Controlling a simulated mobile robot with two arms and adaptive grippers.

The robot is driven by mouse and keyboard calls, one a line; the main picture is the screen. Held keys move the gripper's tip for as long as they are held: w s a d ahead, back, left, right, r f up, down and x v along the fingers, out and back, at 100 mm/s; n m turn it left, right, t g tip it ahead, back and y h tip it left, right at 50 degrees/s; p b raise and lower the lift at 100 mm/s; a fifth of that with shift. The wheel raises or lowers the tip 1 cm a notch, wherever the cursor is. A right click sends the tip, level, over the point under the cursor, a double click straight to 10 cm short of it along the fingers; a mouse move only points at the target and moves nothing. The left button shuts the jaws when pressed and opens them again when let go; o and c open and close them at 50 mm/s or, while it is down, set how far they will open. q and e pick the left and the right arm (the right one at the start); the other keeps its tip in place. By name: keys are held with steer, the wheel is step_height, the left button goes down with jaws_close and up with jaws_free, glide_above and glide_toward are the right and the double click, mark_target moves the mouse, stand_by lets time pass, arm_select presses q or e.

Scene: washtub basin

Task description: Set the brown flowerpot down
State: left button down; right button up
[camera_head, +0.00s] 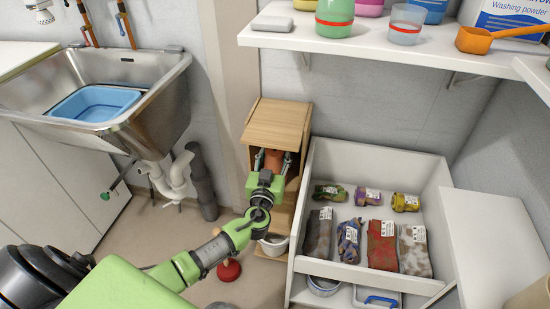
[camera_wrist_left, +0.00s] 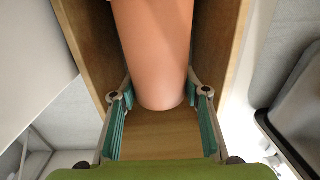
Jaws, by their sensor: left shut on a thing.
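The brown flowerpot (camera_head: 273,159) is inside the top compartment of the narrow wooden shelf unit (camera_head: 277,116). My left gripper (camera_head: 271,165) reaches into that compartment from the front and is shut on the pot. In the left wrist view the pot (camera_wrist_left: 155,45) sits between the two green-padded fingers of the gripper (camera_wrist_left: 160,95), with a wooden board (camera_wrist_left: 160,135) beneath it. I cannot tell whether its base touches the board. The unit's side walls stand close on both sides. My right gripper is not in view.
An open white drawer (camera_head: 335,268) with several labelled packets is right of the unit. A white pot (camera_head: 272,245) sits low in the unit, with a red plunger (camera_head: 229,270) on the floor nearby. A steel sink (camera_head: 150,110) holding a blue basin (camera_head: 95,103) is left.

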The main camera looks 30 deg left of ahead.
arm_select(q)
steer(key=shift+w+f, duration=0.1)
steer(key=shift+f, duration=0.35)
steer(key=shift+w+a+f, duration=0.1)
steer(key=shift+f, duration=0.1)
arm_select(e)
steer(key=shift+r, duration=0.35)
arm_select(q)
steer(key=shift+f, duration=0.1)
steer(key=c, duration=1.2)
jaws_free()
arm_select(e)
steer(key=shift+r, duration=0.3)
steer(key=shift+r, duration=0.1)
